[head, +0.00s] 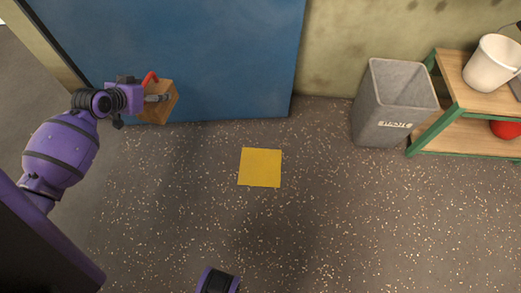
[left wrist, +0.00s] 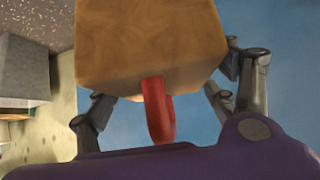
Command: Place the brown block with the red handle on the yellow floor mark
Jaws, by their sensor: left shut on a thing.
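The brown block (head: 163,105) is at the upper left in the head view, in front of the blue panel. Its red handle (head: 150,77) stands out on the side toward my arm. My left gripper (head: 158,98) is shut on it. In the left wrist view the block (left wrist: 150,40) fills the top middle, with the red handle (left wrist: 159,110) between the gripper's fingers (left wrist: 165,95). I cannot tell whether the block touches the floor. The yellow floor mark (head: 260,167) lies bare on the floor, to the right of and nearer than the block.
A blue panel (head: 200,50) stands behind the block. A grey bin (head: 385,110) stands by the wall at right, beside a green-framed wooden shelf (head: 465,100) with a white bucket (head: 491,65) and a red round thing (head: 505,129). The floor around the mark is clear.

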